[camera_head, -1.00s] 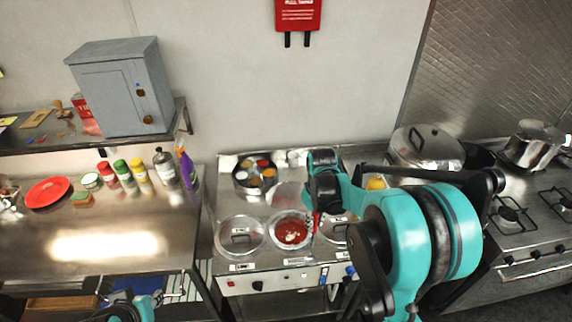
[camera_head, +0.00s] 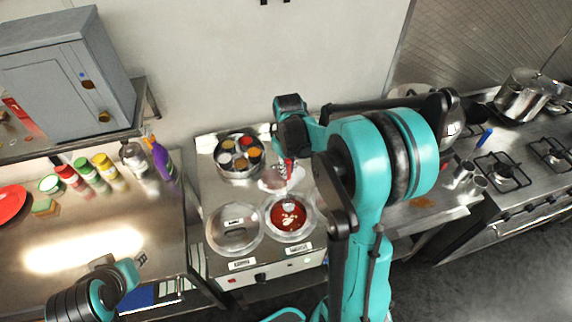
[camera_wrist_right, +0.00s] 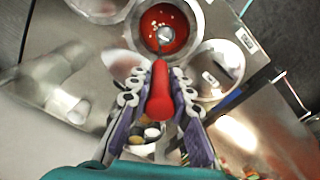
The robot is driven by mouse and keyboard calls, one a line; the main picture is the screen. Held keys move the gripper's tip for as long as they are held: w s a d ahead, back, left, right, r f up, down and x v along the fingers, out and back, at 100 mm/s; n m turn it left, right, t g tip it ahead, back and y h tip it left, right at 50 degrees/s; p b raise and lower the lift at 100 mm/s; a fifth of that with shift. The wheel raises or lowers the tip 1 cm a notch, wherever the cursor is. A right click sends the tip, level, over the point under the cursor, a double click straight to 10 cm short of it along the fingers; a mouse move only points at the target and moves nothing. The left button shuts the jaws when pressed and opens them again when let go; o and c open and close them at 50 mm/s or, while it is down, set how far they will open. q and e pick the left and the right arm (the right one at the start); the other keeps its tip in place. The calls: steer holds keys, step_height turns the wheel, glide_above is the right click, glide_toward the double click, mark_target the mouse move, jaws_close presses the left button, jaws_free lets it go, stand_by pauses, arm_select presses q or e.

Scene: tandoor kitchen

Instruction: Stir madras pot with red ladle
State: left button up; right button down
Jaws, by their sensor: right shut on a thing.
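My right gripper (camera_head: 287,158) is shut on the red handle of the ladle (camera_wrist_right: 160,92), which shows between both fingers in the right wrist view. The ladle's metal bowl (camera_wrist_right: 165,35) is over or in the red sauce of the open pot (camera_head: 275,231); how deep it sits I cannot tell. White bits float on the sauce. The same pot shows at the top of the right wrist view (camera_wrist_right: 203,17). Labels on the counter front are too small to read. Part of my left arm shows at lower left, but I cannot make out its gripper.
A lidded pot (camera_head: 234,230) stands left of the open pot. A round spice tin (camera_head: 239,157) is behind. Bottles (camera_head: 163,158) stand on the left steel table. My right arm hides the counter's right part. Gas burners (camera_head: 504,172) and a steel pot (camera_head: 519,95) are farther right.

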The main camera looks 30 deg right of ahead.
mark_target(287, 201)
steer(key=shift+w+f+b, duration=0.25)
steer(key=shift+f+b, duration=0.2)
steer(key=shift+f, duration=0.95)
steer(key=shift+s+f+b, duration=0.1)
steer(key=shift+f+b, duration=0.5)
steer(key=shift+b, duration=0.15)
step_height(287, 201, down, 2)
steer(key=shift+f+b, duration=0.1)
steer(key=shift+b, duration=0.85)
step_height(287, 201, down, 10)
steer(key=b, duration=0.9)
steer(key=shift+f, duration=0.25)
